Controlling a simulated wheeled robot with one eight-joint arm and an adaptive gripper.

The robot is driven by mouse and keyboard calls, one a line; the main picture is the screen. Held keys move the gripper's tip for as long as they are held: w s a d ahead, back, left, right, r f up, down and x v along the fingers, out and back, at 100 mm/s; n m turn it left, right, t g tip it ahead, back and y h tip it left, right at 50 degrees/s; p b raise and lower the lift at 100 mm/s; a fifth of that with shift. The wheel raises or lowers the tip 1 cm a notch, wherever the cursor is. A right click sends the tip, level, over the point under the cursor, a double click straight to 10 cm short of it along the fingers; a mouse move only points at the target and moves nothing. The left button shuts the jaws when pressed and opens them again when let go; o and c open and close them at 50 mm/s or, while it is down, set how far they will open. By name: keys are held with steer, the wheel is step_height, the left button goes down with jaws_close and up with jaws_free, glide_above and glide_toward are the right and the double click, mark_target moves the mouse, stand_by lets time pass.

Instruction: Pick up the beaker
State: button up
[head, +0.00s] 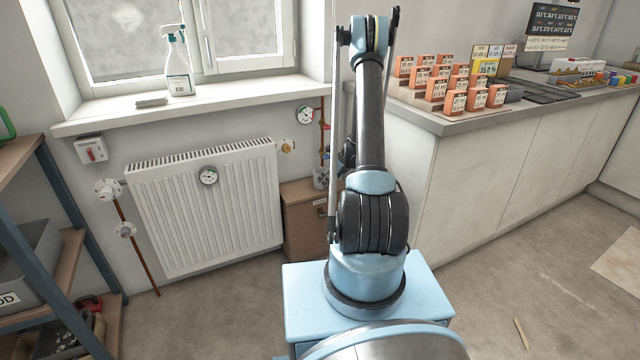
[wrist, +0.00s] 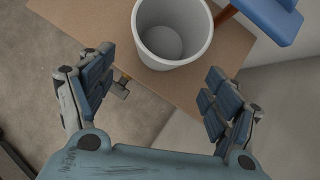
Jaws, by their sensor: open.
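The beaker (wrist: 172,58) is a pale grey, round, open-topped vessel that looks empty inside. It stands upright on a brown top at the upper middle of the wrist view. In the head view it shows as a small grey vessel (head: 320,180) on the low brown cabinet, partly hidden by my arm. My gripper (wrist: 160,64) is open and empty. Its two blue-padded fingers are spread left and right, with the beaker ahead of the gap between them and apart from both. In the head view my gripper is mostly hidden behind my arm.
The brown cabinet (head: 302,222) stands between the radiator (head: 207,215) and the white counter (head: 500,185). Pipes with a gauge (head: 305,115) run on the wall behind it. A blue part (wrist: 262,18) lies close to the beaker's right. Orange boxes (head: 455,102) fill the counter's near end.

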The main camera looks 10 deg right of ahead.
steer(key=w+a, duration=0.1)
steer(key=w, duration=0.1)
steer(key=w+a, duration=0.2)
steer(key=shift+a+f, duration=0.2)
steer(key=shift+w+a+f, duration=0.1)
steer(key=shift+f, duration=0.2)
steer(key=shift+c, duration=0.3)
steer(key=c, duration=1.1)
